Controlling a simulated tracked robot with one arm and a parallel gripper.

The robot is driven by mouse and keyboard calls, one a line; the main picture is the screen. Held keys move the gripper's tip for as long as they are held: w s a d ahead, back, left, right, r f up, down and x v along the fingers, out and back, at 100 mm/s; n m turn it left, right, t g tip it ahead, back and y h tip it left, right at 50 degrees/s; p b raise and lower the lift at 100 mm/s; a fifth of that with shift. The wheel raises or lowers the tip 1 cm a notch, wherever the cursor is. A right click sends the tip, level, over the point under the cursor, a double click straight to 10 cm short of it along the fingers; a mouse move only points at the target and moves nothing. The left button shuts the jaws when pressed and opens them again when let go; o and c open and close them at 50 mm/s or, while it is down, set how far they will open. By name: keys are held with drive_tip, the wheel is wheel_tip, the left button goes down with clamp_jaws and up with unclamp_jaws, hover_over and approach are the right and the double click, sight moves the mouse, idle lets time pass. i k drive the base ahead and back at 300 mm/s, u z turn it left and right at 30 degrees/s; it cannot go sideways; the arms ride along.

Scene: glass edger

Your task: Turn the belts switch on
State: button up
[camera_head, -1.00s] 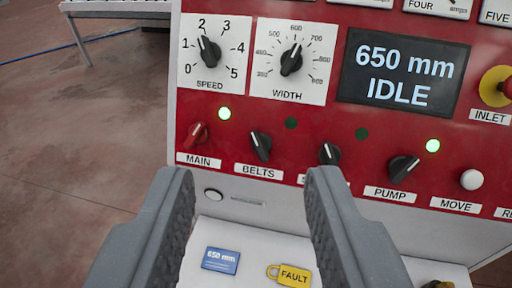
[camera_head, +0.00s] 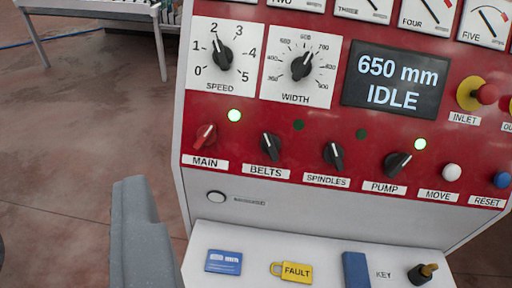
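The black belts switch (camera_head: 270,147) is on the red panel above the BELTS label (camera_head: 264,171). Its white mark points up and slightly left. The small lamp (camera_head: 298,125) to its upper right is dark. My gripper shows only one grey finger (camera_head: 142,240) at the lower left, left of the cabinet in the picture and apart from the switch. The other finger is not visible, so its opening cannot be judged. Nothing is seen held.
The red main switch (camera_head: 205,136) and pump switch (camera_head: 398,165) tilt right beside lit green lamps. The spindles switch (camera_head: 334,155) is close on the right. Open floor lies left.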

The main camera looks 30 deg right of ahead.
sight(270, 144)
drive_tip(key=z, duration=0.05)
drive_tip(key=k, duration=0.95)
drive_tip(key=z, duration=0.4)
drive_tip(key=i, duration=1)
